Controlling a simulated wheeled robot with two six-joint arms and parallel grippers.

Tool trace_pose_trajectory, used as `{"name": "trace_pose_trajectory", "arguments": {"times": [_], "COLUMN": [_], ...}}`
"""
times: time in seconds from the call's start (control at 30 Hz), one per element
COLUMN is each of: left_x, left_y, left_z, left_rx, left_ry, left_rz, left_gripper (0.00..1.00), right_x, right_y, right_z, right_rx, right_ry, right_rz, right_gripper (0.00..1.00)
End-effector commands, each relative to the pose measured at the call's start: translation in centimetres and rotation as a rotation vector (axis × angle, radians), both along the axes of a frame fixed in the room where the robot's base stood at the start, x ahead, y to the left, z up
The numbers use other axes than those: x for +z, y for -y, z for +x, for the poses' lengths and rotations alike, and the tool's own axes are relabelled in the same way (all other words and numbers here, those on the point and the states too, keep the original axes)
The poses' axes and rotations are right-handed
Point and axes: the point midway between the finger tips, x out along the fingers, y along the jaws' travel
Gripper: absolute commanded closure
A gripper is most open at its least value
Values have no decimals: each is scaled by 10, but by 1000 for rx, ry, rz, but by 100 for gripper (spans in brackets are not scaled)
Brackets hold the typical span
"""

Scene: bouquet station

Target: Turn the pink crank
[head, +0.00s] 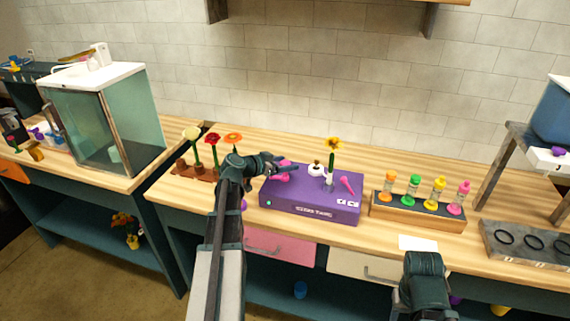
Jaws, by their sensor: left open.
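A purple box (310,205) stands on the wooden bench. On its top are a pink part (282,178) at the left, partly covered by my gripper, and a pink handle-like part (348,185) at the right; I cannot tell for sure which is the crank. A yellow flower (333,144) stands upright in a pale holder on the box. My left gripper (283,166) is open over the box's left part, close to the left pink part; contact cannot be told. My right arm shows at the bottom right, but its fingers do not show.
A brown rack (195,171) with several flowers stands left of the box. A wooden rack (416,213) of bottles with coloured caps stands to the right. A glass case (105,125) stands at the left.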

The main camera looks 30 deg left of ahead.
Motion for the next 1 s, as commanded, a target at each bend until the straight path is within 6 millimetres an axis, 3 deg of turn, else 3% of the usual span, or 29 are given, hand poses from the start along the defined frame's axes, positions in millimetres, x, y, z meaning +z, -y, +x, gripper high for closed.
{"name": "trace_pose_trajectory", "arguments": {"times": [0.17,0.6,0.8,1.0], "left_x": [12,46,52,52], "left_y": [-6,-28,-34,-36], "left_z": [-22,-101,-118,-122], "left_rx": [3,2,0,0], "left_ry": [0,-1,-1,-1], "left_rz": [0,0,0,1], "left_gripper": [26,26,26,26], "right_x": [12,46,52,52], "right_y": [0,0,0,0], "right_z": [0,0,0,0], "right_rx": [0,0,0,0], "right_ry": [0,0,0,0], "right_rz": [0,0,0,0], "right_gripper": [50,50,50,50]}}
